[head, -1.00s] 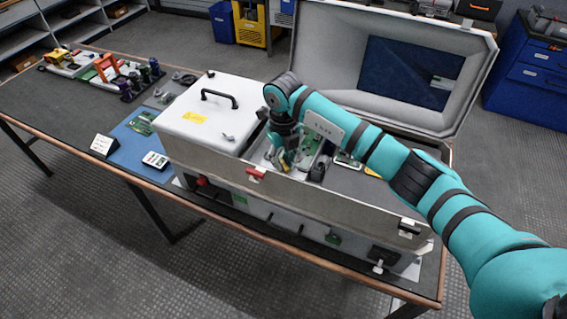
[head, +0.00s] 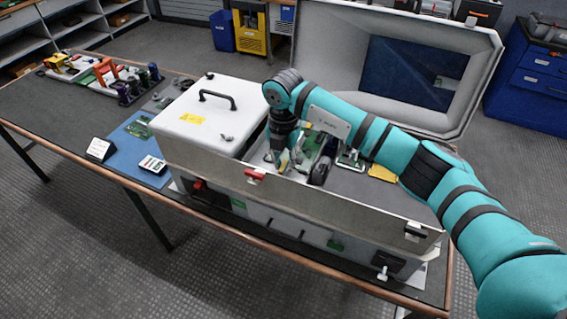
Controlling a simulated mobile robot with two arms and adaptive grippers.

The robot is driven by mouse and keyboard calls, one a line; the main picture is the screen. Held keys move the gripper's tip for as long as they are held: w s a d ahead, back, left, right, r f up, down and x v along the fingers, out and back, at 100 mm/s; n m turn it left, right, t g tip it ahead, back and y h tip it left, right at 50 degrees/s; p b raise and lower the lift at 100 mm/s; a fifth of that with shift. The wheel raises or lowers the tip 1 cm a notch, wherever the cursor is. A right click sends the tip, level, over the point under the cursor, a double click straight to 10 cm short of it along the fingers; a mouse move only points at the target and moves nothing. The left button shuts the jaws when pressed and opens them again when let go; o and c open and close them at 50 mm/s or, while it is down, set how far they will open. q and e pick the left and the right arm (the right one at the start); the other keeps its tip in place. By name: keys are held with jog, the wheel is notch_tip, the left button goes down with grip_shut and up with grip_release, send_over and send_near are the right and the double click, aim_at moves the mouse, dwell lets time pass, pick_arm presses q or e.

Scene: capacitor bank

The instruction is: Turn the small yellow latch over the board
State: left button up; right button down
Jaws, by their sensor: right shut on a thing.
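My right gripper (head: 284,164) reaches down into the open case (head: 330,210), over the green board (head: 307,152). Its fingers are shut, and a small yellow piece, the latch (head: 284,160), shows at their tips. The fingers and wrist hide much of the latch, so its exact angle cannot be told. The board is partly hidden behind my right gripper and forearm. My left gripper is not in view.
A white cover with a black handle (head: 200,118) closes the case's left part. The raised lid (head: 390,65) stands behind. A dark rounded part (head: 321,170) and a yellow piece (head: 382,173) lie right of my gripper. The front wall is close.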

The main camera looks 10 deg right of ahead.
aim_at(284, 165)
jog(key=shift+w+r+m, duration=0.1)
jog(key=shift+m, duration=0.5)
jog(key=c, duration=1.6)
grip_release()
notch_tip(284, 165, up, 12)
jog(key=shift+f, duration=0.1)
